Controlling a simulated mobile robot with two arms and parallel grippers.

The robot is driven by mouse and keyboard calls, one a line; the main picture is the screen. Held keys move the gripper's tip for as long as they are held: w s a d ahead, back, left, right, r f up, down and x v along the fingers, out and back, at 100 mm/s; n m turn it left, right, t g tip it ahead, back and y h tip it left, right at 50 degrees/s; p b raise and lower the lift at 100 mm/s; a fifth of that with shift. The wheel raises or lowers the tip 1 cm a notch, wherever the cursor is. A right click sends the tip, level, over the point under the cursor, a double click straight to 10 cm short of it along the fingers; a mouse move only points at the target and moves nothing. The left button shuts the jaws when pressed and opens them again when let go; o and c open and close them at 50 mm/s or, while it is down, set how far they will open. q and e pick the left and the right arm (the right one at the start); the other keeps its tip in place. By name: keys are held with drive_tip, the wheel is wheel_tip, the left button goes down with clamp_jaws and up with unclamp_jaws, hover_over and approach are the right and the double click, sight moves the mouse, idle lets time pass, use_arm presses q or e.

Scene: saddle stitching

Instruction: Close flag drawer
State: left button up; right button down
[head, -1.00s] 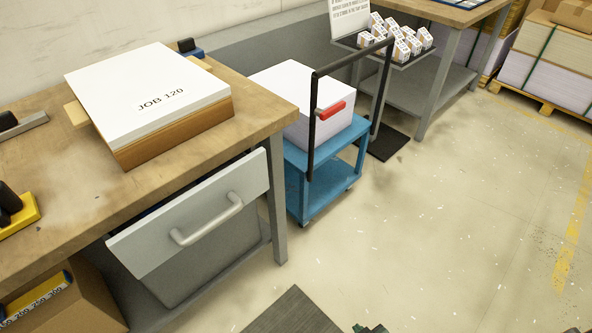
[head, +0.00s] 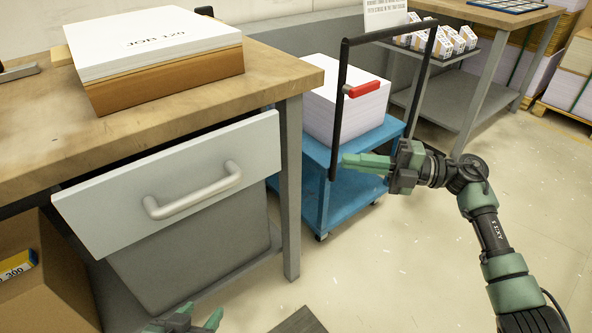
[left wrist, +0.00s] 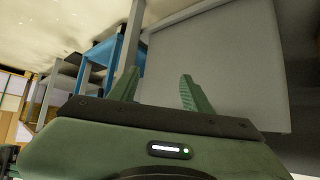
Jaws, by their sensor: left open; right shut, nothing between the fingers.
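The drawer (head: 110,205) has a light grey front with a pale bar handle (head: 195,192). It stands pulled out from under the wooden workbench (head: 150,135), with a dark gap behind its top edge. My left gripper (head: 190,319) is open and empty at the bottom edge of the head view, below the drawer front and apart from the handle. In the left wrist view its spread fingers (left wrist: 158,88) point toward a large grey panel (left wrist: 225,55); the handle does not show there. My right gripper (head: 348,161) is shut and empty, right of the drawer, in front of the blue cart.
A blue cart (head: 345,195) with a white paper stack (head: 345,105) and black push handle (head: 338,125) stands right of the bench leg (head: 291,190). A cardboard box (head: 45,290) is at lower left. A paper stack (head: 150,45) lies on the bench.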

drive_tip(key=b, duration=0.1)
approach(276, 149)
drive_tip(key=s+a, duration=0.2)
drive_tip(key=a, duration=0.2)
use_arm(q)
drive_tip(key=w+d+r+t+h, duration=0.1)
drive_tip(key=w+r+t, duration=0.1)
drive_tip(key=r, duration=0.3)
drive_tip(key=w+d+r+t+h+b, duration=0.1)
drive_tip(key=w+d+r+t, duration=0.1)
drive_tip(key=w+r+t, duration=0.1)
drive_tip(key=shift+w+r+t, duration=0.3)
drive_tip(key=shift+r+t, duration=0.6)
drive_tip(key=shift+r, duration=0.5)
use_arm(e)
drive_tip(key=shift+w+a+r+n+g, duration=0.15)
drive_tip(key=shift+w+a, duration=0.1)
drive_tip(key=shift+w, duration=0.3)
drive_tip(key=shift+w+a+n+g, duration=0.1)
drive_tip(key=shift+w+a, duration=0.2)
drive_tip(key=shift+w, duration=0.25)
drive_tip(key=shift+w+a+r+n+g, duration=0.15)
drive_tip(key=shift+w+a, duration=0.1)
drive_tip(key=shift+w, duration=0.35)
